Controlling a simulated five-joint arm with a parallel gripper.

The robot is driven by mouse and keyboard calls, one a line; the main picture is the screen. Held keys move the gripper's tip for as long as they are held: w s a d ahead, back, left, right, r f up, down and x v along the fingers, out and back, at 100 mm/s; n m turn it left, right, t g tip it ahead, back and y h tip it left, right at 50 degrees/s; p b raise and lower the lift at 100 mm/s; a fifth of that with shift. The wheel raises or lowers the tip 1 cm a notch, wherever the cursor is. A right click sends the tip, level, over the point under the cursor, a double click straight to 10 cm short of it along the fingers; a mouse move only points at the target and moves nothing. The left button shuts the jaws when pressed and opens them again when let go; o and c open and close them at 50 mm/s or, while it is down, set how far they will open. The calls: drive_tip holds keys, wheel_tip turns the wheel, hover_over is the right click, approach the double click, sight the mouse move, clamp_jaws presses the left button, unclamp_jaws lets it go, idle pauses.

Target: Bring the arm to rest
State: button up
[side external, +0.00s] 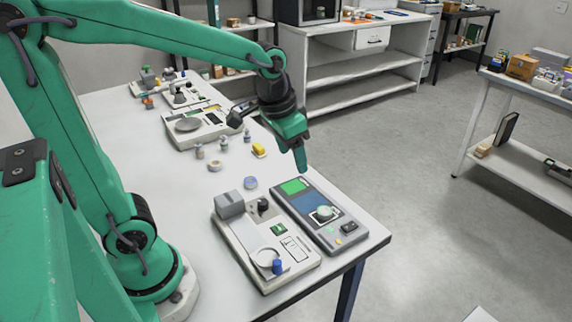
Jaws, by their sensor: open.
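My gripper (301,157) hangs at the end of my green arm, pointing down above the far edge of the dark grey device. It is open, and I see nothing between its fingers. The gap between the fingers is hard to make out from this side. The arm reaches out over the white table (120,105) from the left.
A light grey scale (291,281) with a ring and a blue piece stands beside the dark device. Small weights (199,151), a yellow block (259,150) and a second scale (202,140) with a round pan stand farther back. Open floor (430,190) lies to the right.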

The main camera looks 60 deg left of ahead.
drive_tip(key=s+r+n+t, duration=0.1)
drive_tip(key=s+r+t, duration=0.1)
drive_tip(key=s, duration=0.8)
drive_tip(key=shift+s+a+r+t, duration=0.3)
drive_tip(key=shift+s+r+t, duration=0.1)
idle(0.3)
